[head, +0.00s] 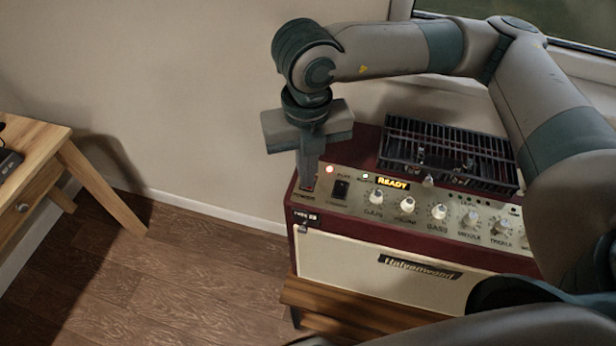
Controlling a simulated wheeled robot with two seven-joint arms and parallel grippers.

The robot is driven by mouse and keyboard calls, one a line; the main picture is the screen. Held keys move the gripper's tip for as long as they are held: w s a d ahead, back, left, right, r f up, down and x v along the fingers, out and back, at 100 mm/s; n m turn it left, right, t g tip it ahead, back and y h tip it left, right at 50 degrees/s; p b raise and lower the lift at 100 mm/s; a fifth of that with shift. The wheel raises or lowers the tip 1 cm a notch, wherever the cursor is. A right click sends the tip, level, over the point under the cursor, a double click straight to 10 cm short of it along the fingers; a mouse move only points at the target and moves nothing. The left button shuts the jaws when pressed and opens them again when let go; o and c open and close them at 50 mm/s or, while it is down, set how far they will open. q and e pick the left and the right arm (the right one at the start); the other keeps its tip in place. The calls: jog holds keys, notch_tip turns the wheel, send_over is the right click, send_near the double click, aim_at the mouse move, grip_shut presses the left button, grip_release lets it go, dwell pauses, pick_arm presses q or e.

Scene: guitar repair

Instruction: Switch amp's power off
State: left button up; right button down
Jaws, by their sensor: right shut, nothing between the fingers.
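The amp (375,272) is dark red with a cream front and stands on a wooden stand. A black switch (341,188) sits just right of my right gripper. My right gripper (308,186) is shut and empty, pointing down at the left end of the panel. Its tips are at or just above the panel; I cannot tell whether they touch. They hide whatever is beneath them, beside small lettering. My left gripper is out of view.
A black slotted rack or grille (450,150) with small parts sits on the amp's back. The wooden stand (345,308) is under the amp. A wooden desk (35,150) stands at the left. The floor (170,270) between is clear. A wall is behind.

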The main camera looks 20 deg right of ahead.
jog(key=shift+f, duration=0.15)
notch_tip(320, 180, up, 7)
jog(key=p, duration=0.2)
dwell(0.9)
dwell(0.5)
